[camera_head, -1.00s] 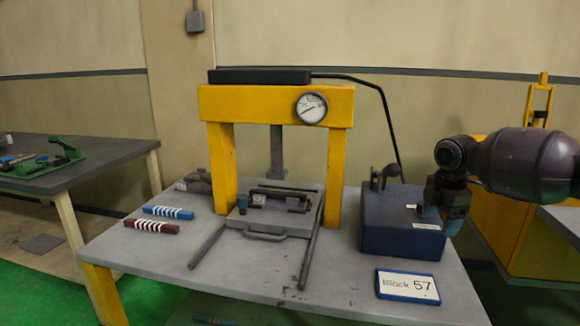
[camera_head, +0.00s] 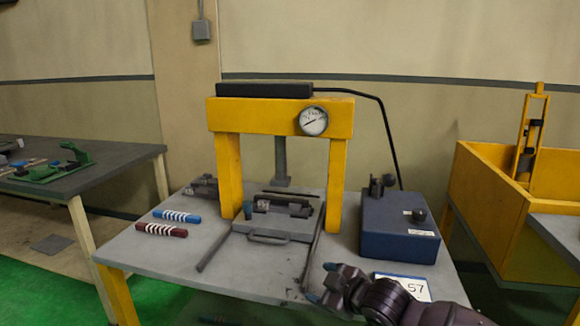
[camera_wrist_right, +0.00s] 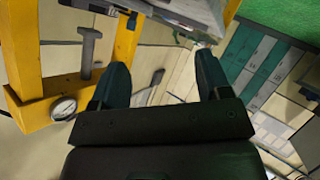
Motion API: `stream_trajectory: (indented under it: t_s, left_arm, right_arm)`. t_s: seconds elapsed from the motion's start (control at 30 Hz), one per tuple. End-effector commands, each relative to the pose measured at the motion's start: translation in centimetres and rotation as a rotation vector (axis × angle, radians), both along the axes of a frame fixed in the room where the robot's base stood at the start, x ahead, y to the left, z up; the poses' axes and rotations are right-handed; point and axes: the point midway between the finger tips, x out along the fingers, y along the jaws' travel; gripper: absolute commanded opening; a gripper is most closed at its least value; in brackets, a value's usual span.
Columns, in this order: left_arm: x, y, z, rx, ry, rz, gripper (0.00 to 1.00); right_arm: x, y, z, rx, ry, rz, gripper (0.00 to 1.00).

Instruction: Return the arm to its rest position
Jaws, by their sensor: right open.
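My right gripper (camera_head: 318,284) is low in the head view, in front of the table's front right part, beside the Block 57 sign. In the right wrist view its two blue-grey fingers (camera_wrist_right: 165,85) stand wide apart with nothing between them. My right arm comes in from the bottom right and partly covers the sign (camera_head: 408,284). My left gripper and arm do not show.
A grey table (camera_head: 190,262) holds a yellow press (camera_head: 275,116) with a round gauge, a blue box (camera_head: 395,235) with a lever, and a blue and a red striped block at left. A yellow bin (camera_head: 555,180) stands at right.

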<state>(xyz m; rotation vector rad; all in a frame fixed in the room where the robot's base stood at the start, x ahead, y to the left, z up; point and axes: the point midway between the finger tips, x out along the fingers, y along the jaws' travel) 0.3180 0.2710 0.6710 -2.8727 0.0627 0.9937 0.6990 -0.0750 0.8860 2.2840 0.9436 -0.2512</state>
Motion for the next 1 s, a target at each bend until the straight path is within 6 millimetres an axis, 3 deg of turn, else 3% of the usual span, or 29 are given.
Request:
stream_trajectory:
  t_s: [0.27,0.53,0.77,1.0]
  left_arm:
    - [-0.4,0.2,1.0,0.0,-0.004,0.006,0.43]
    - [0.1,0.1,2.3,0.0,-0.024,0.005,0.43]
    - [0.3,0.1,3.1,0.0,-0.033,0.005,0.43]
    - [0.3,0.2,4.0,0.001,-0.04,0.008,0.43]
  right_arm:
    - [-5.3,-1.4,0.1,0.238,-0.04,-0.117,0.71]
    - [-10.4,-5.7,-1.4,0.352,-0.062,-0.278,0.71]
    - [-15.6,-10.5,-4.1,0.372,-0.035,-0.448,0.71]
    - [-22.7,-15.5,-8.2,0.378,0.07,-0.642,0.71]
